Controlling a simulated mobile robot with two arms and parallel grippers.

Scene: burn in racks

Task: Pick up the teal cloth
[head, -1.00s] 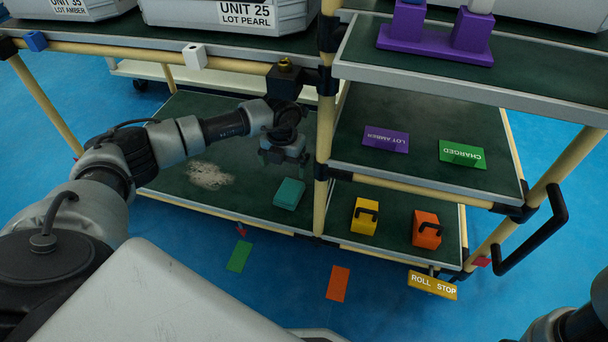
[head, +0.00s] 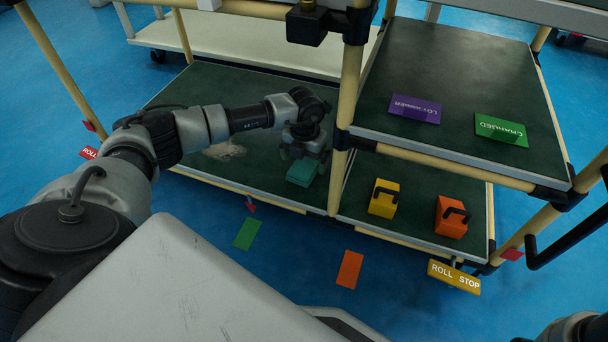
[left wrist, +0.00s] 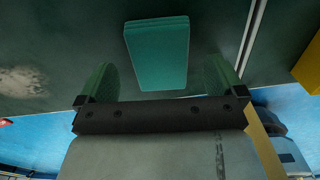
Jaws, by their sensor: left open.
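The teal cloth (head: 301,173) is a folded block lying on the lower dark green shelf (head: 230,95), near the yellow post. In the left wrist view the cloth (left wrist: 158,55) lies ahead of and between the two fingers, with clear space on both sides. My left gripper (head: 303,158) is open just above and behind the cloth in the head view; its fingers (left wrist: 160,85) show apart and empty in the left wrist view. The gripper covers part of the cloth in the head view. Part of my right arm shows at the lower right corner, without its gripper.
A yellow post (head: 346,115) stands close right of my left gripper. Yellow (head: 384,198) and orange (head: 451,216) handled blocks sit on the lower right shelf. Above is a shelf with purple (head: 415,109) and green (head: 501,130) cards. A pale dusty patch (head: 224,150) lies left of the cloth.

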